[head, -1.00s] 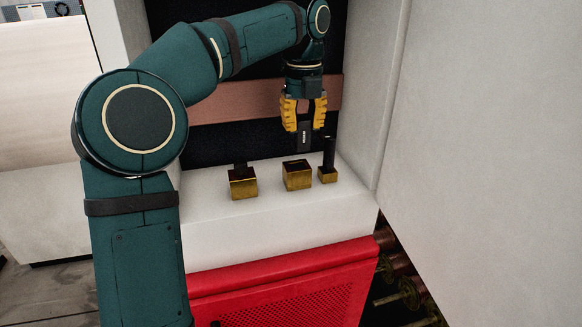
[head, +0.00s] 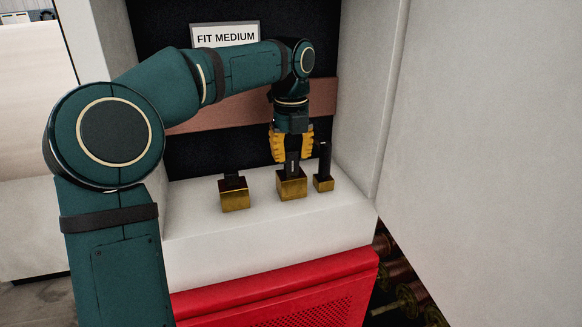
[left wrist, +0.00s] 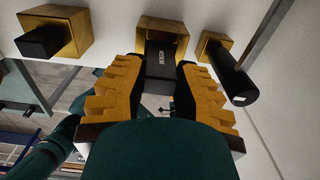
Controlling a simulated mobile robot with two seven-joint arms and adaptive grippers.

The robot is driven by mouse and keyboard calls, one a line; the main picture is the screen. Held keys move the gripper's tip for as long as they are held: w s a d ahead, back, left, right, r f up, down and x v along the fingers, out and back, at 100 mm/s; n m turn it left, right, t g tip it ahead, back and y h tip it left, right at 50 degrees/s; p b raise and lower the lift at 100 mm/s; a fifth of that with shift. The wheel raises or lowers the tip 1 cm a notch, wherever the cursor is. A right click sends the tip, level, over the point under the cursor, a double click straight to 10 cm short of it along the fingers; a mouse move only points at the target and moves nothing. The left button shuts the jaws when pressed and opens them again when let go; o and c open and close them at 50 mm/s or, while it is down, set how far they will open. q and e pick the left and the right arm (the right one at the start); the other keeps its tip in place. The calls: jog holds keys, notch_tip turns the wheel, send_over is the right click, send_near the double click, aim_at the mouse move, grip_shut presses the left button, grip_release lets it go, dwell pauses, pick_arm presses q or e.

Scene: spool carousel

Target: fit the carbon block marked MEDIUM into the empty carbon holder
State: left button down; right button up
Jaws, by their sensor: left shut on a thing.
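The black carbon block (head: 292,167) is upright between the yellow fingers of my left gripper (head: 292,158). In the left wrist view its face (left wrist: 160,62) carries small white lettering that looks like MEDIUM. Its lower end meets the top of the middle brass holder (head: 291,189), which also shows in the left wrist view (left wrist: 165,25). I cannot tell how deep the block sits in it. My left gripper (left wrist: 160,80) is shut on the block, just above this holder. My right gripper is not in view.
A brass holder with a short black block (head: 235,196) stands to the left. A smaller brass holder (head: 323,184) with a tall black block (head: 325,158) stands close on the right. All are on a white ledge (head: 265,225). A sign (head: 225,37) reads FIT MEDIUM.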

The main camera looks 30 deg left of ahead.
aim_at(291, 177)
pick_arm(q)
jog(key=shift+f+b, duration=0.3)
jog(key=shift+f, duration=1.15)
jog(key=shift+f, duration=0.15)
jog(key=c, duration=0.9)
grip_release()
jog(key=shift+o, duration=0.2)
jog(key=shift+r+p, duration=1)
jog(key=shift+r, duration=2.95)
